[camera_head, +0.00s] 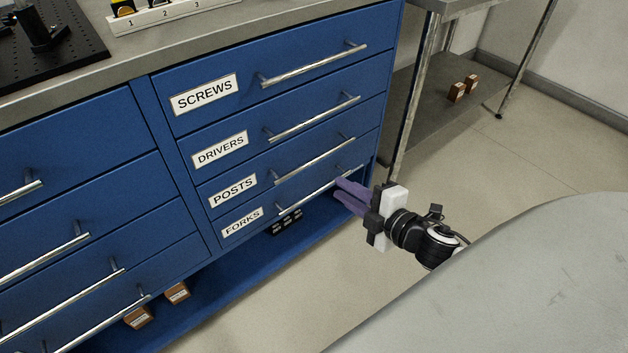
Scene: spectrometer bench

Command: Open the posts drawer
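The posts drawer (262,174) is the third down in the blue cabinet's right column, labelled POSTS (233,190). It is flush with the drawers around it, so it looks shut. Its long metal bar handle (315,160) is in full view. My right gripper (337,189), with purple fingers, is below and right of that handle. Its fingers are apart, with nothing seen held. The fingertips overlap the right part of the forks drawer's handle (308,192) in the picture; I cannot tell whether they touch it. My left gripper is not in view.
Above are the drivers drawer (243,137) and screws drawer (220,80). An open blue shelf (235,296) with small boxes lies below. A steel side table (425,112) stands right of the cabinet. The floor (330,250) in front is clear.

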